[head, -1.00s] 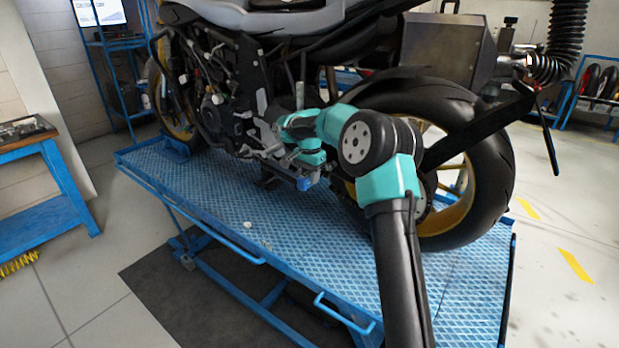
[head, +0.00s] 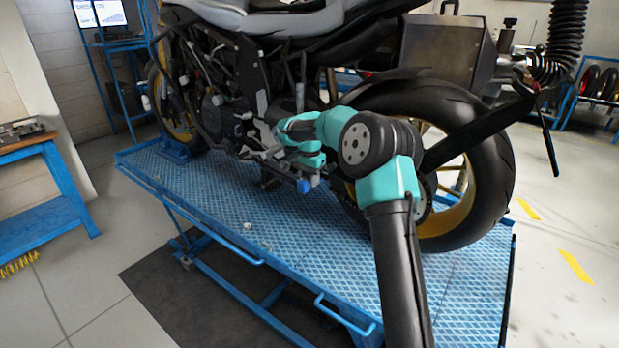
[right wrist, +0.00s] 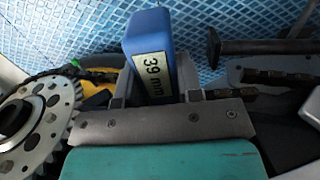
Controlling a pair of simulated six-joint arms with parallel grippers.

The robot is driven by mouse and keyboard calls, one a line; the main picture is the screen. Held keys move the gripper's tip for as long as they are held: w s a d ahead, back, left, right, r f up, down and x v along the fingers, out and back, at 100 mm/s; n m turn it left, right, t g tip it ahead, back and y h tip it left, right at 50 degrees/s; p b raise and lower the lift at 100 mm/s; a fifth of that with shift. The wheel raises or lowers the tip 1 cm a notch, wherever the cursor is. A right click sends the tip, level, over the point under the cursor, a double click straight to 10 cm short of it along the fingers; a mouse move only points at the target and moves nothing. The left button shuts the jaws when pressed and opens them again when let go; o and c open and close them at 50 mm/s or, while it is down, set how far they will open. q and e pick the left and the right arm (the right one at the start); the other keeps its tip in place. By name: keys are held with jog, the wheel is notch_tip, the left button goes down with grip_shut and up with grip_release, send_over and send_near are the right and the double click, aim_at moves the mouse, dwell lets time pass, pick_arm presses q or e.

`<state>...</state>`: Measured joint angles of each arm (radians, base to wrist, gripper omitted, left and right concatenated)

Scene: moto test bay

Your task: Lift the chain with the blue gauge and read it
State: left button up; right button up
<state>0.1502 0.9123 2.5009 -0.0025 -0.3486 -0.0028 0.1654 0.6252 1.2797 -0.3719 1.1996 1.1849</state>
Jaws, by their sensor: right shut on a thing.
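The blue gauge (right wrist: 151,48) stands up between my fingers in the right wrist view, with a pale label reading "39 mm". It shows small in the head view (head: 304,186), low beside the motorcycle, ahead of the rear wheel. My right gripper (right wrist: 157,92) is shut on it, a grey fingertip on each side. In the head view the teal right gripper (head: 301,172) reaches in under the motorcycle's side. The chain (right wrist: 278,77) runs at the right of the wrist view, level with the fingertips. Its contact with the gauge is hidden. My left gripper is out of view.
A toothed sprocket (right wrist: 35,115) stands close at the left of the wrist view. A dark bar (right wrist: 262,47) lies at the upper right. The motorcycle's rear wheel (head: 480,180) is close to my arm. The blue lift table (head: 215,205) is mostly clear at the front.

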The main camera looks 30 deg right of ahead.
aim_at(309, 188)
jog(key=shift+f, duration=1.95)
jog(key=s+a, duration=0.2)
jog(key=a, duration=0.5)
jog(key=shift+s+a, duration=0.25)
jog(key=shift+s, duration=0.15)
dwell(0.5)
dwell(0.4)
jog(key=s+a+f+n, duration=0.2)
jog(key=a+f+n, duration=0.5)
jog(key=a+f, duration=0.8)
jog(key=s+a+f+n, duration=0.2)
jog(key=a+f+n, duration=0.5)
jog(key=a+f, duration=0.8)
jog(key=a, duration=0.3)
jog(key=shift+f, duration=0.2)
